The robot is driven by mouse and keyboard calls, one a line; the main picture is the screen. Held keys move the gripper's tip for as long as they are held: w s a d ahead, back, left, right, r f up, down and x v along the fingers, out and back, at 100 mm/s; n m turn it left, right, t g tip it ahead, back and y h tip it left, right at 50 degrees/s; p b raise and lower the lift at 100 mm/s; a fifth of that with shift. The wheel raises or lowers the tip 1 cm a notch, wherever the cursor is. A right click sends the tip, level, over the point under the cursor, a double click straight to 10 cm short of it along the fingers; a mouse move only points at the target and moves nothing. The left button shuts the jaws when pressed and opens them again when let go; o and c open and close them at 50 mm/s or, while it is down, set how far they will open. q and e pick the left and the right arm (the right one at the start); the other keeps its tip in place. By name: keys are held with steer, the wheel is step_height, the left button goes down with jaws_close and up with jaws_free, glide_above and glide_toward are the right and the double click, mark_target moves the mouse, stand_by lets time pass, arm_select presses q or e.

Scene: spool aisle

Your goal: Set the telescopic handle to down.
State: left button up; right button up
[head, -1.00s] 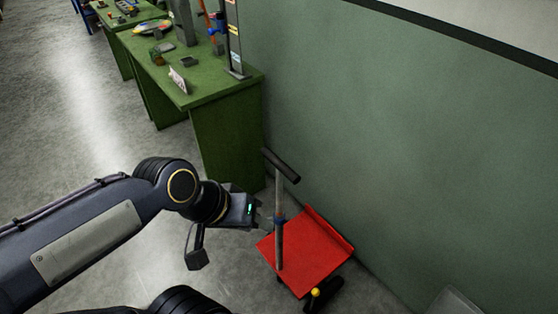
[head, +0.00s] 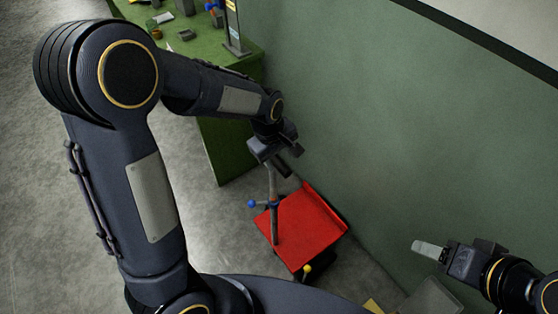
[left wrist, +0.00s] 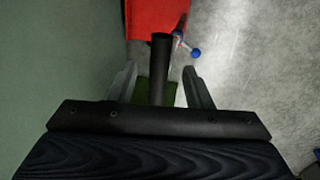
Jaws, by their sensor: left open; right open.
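The telescopic handle is a thin grey pole (head: 272,185) standing up from a red platform (head: 310,228). Its black grip (head: 284,166) is at the top, partly hidden by my left gripper (head: 279,150). A blue-ended clamp lever (head: 252,204) sticks out to the left from the pole, partway up. My left gripper is open, just over the grip. In the left wrist view the black grip (left wrist: 160,72) lies between the two spread fingers, with the blue knob (left wrist: 195,53) beyond. I cannot tell whether a finger touches it. My right gripper (head: 430,249) is open, at the right, away from the handle.
A green wall (head: 400,130) stands close to the right of the platform. A green workbench (head: 225,140) with small items stands behind my left arm. A yellow knob (head: 306,268) is at the platform's front edge. Grey floor (head: 40,200) is clear at the left.

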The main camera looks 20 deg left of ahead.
mark_target(281, 165)
arm_select(q)
steer(key=shift+w+d+f, duration=0.15)
steer(key=shift+f, duration=0.85)
steer(key=shift+w+d+f, duration=0.1)
steer(key=shift+w+f, duration=0.05)
steer(key=shift+f, duration=0.8)
jaws_close()
